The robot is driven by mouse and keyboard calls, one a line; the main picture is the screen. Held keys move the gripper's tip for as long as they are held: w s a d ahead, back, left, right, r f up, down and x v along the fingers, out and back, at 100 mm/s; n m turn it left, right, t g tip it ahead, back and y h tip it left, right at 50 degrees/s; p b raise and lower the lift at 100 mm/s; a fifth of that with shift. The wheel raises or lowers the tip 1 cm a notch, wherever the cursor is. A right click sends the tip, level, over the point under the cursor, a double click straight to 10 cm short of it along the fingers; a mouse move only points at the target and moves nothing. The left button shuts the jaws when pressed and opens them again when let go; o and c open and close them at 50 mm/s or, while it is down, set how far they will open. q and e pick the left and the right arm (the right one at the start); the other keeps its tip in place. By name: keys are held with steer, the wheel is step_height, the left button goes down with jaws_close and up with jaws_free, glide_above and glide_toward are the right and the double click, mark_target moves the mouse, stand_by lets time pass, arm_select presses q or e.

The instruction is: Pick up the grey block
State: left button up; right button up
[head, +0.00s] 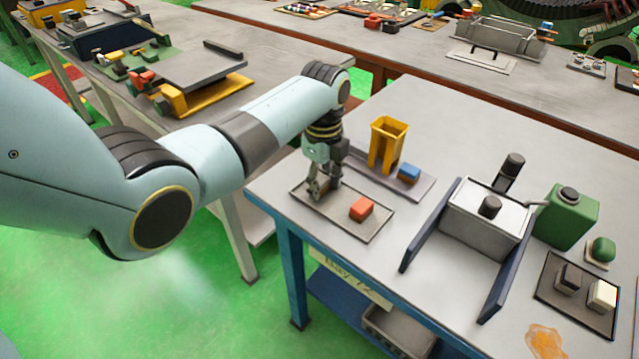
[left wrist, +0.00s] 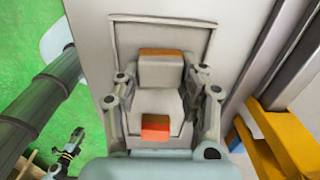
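My left gripper (head: 322,190) points down over the left part of a shallow grey tray (head: 372,238) at the table's near left corner. In the left wrist view, its two fingers (left wrist: 160,72) stand apart on either side of a grey block (left wrist: 160,75) with an orange-brown edge. Thin gaps seem to show beside the block; contact is hard to tell. In the head view the fingers mostly hide the block. A red-orange block (head: 361,208) lies in the same tray, to the right of the gripper.
Behind the tray, a yellow stand (head: 386,145) and a blue block (head: 408,173) sit on another tray. Right are a grey machine box (head: 485,215) between dark rails, a green box (head: 568,215) and a dark tray (head: 560,305) with black and white blocks. Open tabletop lies at the back.

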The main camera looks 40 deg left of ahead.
arm_select(q)
steer(key=shift+c, duration=0.9)
steer(key=shift+r, duration=0.1)
